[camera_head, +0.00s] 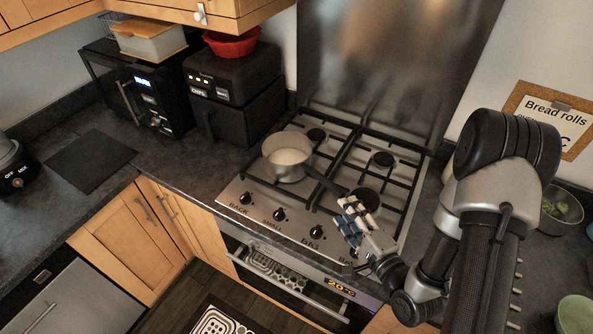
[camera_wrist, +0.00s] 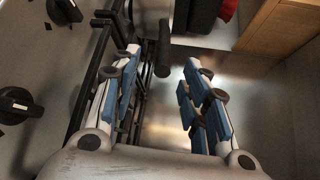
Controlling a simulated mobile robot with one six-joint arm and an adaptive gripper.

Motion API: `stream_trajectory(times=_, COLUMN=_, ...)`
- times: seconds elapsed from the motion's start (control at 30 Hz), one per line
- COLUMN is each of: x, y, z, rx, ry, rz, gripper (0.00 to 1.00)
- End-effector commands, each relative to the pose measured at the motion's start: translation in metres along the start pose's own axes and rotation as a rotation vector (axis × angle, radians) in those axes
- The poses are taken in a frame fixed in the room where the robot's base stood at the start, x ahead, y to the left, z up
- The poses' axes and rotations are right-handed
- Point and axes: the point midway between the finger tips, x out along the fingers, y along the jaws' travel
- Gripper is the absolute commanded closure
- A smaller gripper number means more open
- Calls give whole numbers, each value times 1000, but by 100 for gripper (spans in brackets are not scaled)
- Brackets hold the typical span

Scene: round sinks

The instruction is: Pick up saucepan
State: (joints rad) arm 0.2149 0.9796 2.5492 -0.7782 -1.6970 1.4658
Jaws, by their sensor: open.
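The saucepan (camera_head: 287,166) is a small metal pan with a pale inside. My gripper is open and empty, over the hob near the handle's end. In the wrist view, a dark bar that looks like the handle (camera_wrist: 163,48) lies between and beyond the two blue-padded fingertips (camera_wrist: 161,62), apart from both.
Black pan supports surround the saucepan. Control knobs (camera_head: 279,214) line the hob's front edge. A black appliance (camera_head: 235,95) stands left of the hob, with a red bowl (camera_head: 232,42) on top. A metal bowl (camera_head: 560,210) is at the right. The left worktop is partly clear.

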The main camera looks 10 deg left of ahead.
Motion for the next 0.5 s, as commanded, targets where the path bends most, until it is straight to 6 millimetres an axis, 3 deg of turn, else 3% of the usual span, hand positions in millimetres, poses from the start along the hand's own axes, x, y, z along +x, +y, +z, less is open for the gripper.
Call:
stream_trajectory(times=0.07, x=13, y=4, z=1, rx=-6, ry=-4, rz=-5, gripper=58)
stream_trajectory(times=0.37, x=35, y=4, z=0, rx=-4, ry=-1, rz=-5, gripper=58)
stream_trajectory(times=0.5, x=56, y=3, z=1, rx=-5, ry=-3, rz=-4, gripper=58)
